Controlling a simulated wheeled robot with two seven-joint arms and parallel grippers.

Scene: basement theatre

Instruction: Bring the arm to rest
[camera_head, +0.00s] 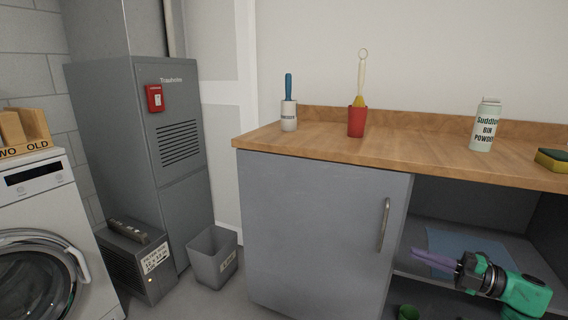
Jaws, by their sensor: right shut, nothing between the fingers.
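My right gripper (416,256) shows at the lower right, on a green and black arm. Its slim purple fingers point left and are shut with nothing between them. It is in front of the open shelf space below the wooden counter (340,148), to the right of the closed grey cabinet door (320,220). No object is in its grasp. My left gripper is out of view.
On the counter stand a white pot (289,122) with a blue-handled tool, a red pot (356,128) with a brush, a powder bottle (485,132) and a sponge (552,163). A blue mat (455,242) lies on the shelf. A grey bin (212,258) stands left.

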